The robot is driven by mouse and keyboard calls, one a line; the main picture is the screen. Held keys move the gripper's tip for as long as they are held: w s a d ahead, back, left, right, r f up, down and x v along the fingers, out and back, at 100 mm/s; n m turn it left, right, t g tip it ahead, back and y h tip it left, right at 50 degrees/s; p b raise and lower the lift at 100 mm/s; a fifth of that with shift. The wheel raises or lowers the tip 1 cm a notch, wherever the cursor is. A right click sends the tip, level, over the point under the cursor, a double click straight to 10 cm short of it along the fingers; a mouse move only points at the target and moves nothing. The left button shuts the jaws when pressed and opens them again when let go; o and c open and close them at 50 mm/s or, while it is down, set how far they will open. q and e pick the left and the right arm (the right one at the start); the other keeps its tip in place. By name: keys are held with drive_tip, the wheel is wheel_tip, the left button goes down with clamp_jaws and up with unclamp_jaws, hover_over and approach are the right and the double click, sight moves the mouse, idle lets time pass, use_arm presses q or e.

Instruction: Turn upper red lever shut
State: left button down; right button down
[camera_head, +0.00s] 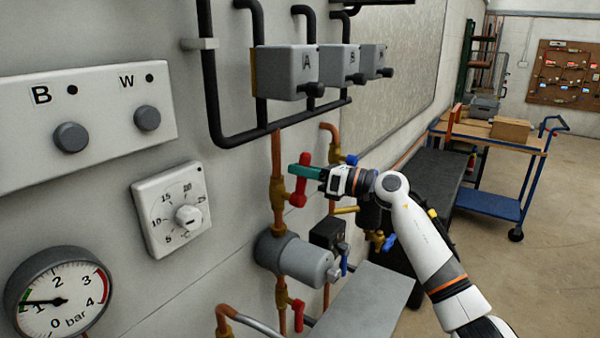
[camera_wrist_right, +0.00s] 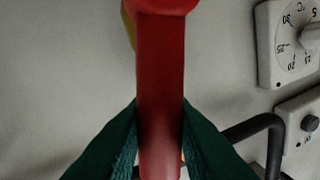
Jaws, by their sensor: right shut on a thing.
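The upper red lever (camera_head: 299,187) sits on a brass valve in the left copper pipe, above the grey pump (camera_head: 295,258). It stands roughly upright, along the pipe. My right gripper (camera_head: 296,172) reaches in from the right and is shut on the lever near its upper end. In the right wrist view the red lever (camera_wrist_right: 160,85) runs down the middle between the green fingers (camera_wrist_right: 160,150), which press on both sides. A lower red lever (camera_head: 298,314) hangs below the pump. My left gripper is not in view.
Blue-handled valves (camera_head: 388,242) and a yellow lever (camera_head: 346,210) lie close to my right arm. A pressure gauge (camera_head: 58,293) and a thermostat dial (camera_head: 171,209) are on the wall at left. A blue trolley (camera_head: 490,201) stands at the back right; the floor beside it is clear.

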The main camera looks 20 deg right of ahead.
drive_tip(key=w+d+f+m+t+h+p, duration=0.1)
drive_tip(key=w+d+f+m+t+p, duration=0.2)
drive_tip(key=m, duration=1.4)
drive_tip(key=shift+d+f+t+h+p, duration=0.3)
drive_tip(key=shift+d+f+t+p, duration=0.15)
drive_tip(key=shift+f, duration=1.5)
drive_tip(key=c, duration=1.3)
unclamp_jaws()
drive_tip(key=shift+d, duration=0.1)
